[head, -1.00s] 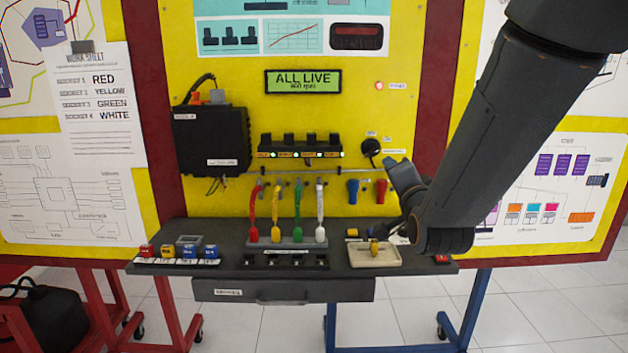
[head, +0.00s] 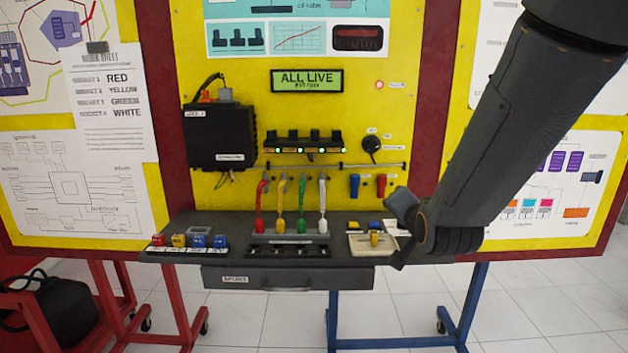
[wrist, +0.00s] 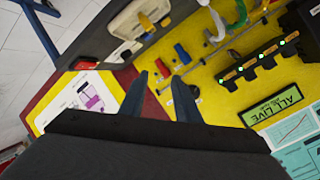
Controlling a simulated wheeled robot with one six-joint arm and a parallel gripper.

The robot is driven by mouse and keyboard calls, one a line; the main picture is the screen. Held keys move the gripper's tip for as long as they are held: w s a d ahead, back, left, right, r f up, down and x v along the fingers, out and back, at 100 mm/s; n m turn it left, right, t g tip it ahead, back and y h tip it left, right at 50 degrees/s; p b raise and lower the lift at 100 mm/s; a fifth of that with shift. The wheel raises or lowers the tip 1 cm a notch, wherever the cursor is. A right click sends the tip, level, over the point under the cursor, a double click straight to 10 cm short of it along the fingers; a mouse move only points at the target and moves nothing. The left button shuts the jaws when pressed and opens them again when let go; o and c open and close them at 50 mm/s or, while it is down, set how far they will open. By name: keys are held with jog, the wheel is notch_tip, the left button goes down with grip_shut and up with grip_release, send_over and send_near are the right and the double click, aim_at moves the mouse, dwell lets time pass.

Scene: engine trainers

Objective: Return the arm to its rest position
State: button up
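My arm (head: 500,140) comes down from the upper right of the head view, in front of the trainer panel. My gripper (head: 404,258) is partly hidden there by my own wrist, beside the right end of the bench.
The dark bench (head: 340,232) carries coloured leads (head: 303,205), a cream tray (head: 362,249) near my gripper, and several small coloured blocks (head: 190,241) at left. The yellow panel (head: 240,60) stands behind. A display (head: 308,80) reads ALL LIVE. Floor in front is clear.

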jog(key=s+f+n+g, duration=0.4)
jog(key=s+f+g, duration=0.2)
jog(key=s, duration=0.6)
jog(key=s+f+n+g, duration=0.5)
jog(key=s+f+g, duration=0.2)
jog(key=s, duration=0.5)
jog(key=shift+s+f, duration=0.35)
jog(key=shift+f, duration=0.1)
jog(key=shift+d, duration=0.1)
